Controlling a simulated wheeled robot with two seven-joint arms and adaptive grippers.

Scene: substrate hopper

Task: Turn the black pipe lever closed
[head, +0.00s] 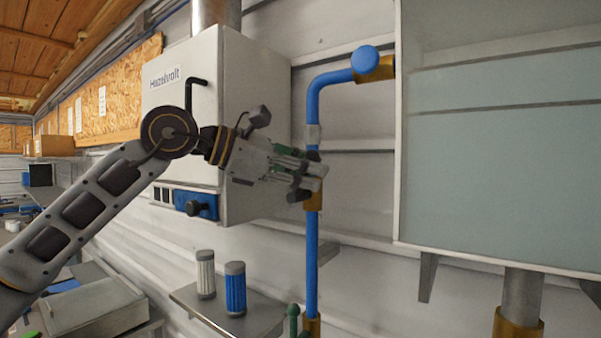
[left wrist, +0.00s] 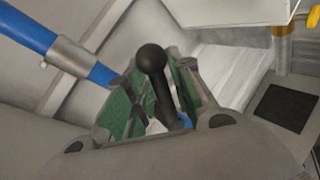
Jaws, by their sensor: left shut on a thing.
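The black pipe lever (left wrist: 153,65) has a round ball end and a dark stem. In the left wrist view it stands between the green-padded fingers of my left gripper (left wrist: 155,105). In the head view my left gripper (head: 310,178) is in front of the blue pipe (head: 312,250), at about the height of a brass-coloured fitting (head: 313,196). It is shut on the lever. The fingers hide the lever in the head view, and its joint to the pipe is mostly hidden. The blue pipe also shows in the left wrist view (left wrist: 30,35). My right gripper is in neither view.
A white Hazelvolt cabinet (head: 255,75) with a black handle stands behind my left wrist. A large pale hopper (head: 500,150) is to the right. Below are a shelf (head: 250,315) with two canisters (head: 205,275) (head: 235,290) and a green ball-ended part (head: 293,313).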

